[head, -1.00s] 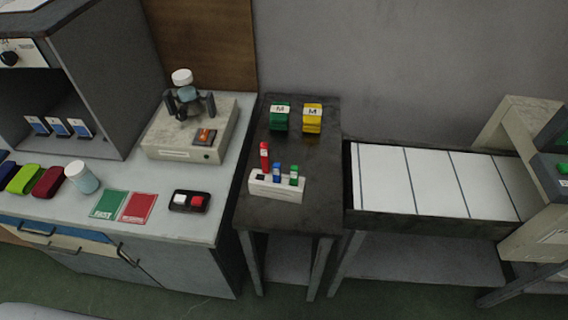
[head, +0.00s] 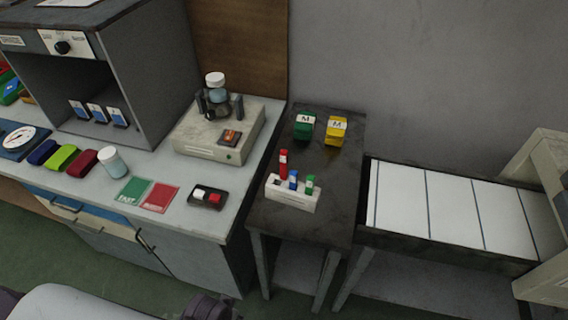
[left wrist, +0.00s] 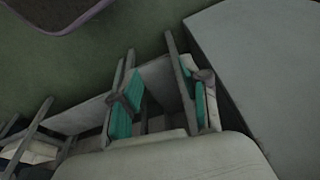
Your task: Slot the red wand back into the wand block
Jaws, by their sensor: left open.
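The red wand (head: 283,163) stands upright at the left end of the white wand block (head: 291,199) in the head view, on the dark side table. I cannot tell whether it sits in a slot or stands behind the block. A blue wand (head: 293,180) and a green wand (head: 310,184) stand in the block, lower than the red one. My left gripper (left wrist: 163,88) shows in the left wrist view with its teal-padded fingers apart and nothing between them. It is away from the wands. My right gripper is in neither view.
A green M box (head: 304,126) and a yellow M box (head: 336,131) stand behind the block. A black tray with two switches (head: 207,198) lies on the counter to the left. A white-slatted conveyor (head: 450,210) is to the right. The side table's front is clear.

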